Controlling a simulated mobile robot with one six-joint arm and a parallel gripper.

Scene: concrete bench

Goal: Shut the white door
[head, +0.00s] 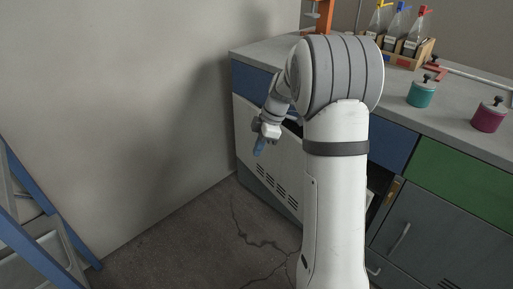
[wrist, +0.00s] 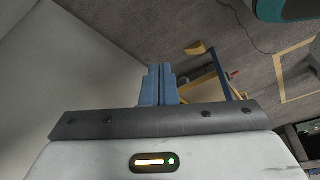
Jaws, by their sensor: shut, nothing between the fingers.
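The white door (head: 266,170) with dark vent slots is at the lower left front of the bench, under a blue drawer front. A dark gap shows above its top edge near my wrist, and dark cabinet space shows right of my arm, so it appears ajar. My gripper (head: 259,149) has blue fingers, shut and empty, pointing down in front of the door's upper left part. I cannot tell whether they touch it. The shut fingers show in the wrist view (wrist: 160,75), where I cannot make out the door.
The bench top (head: 285,47) holds a wooden rack (head: 408,53) of bottles, a teal pot (head: 421,93) and a magenta pot (head: 489,115). A wall (head: 130,110) stands at left, with a blue-edged frame (head: 30,215) at lower left. Cracked floor (head: 215,240) between is clear.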

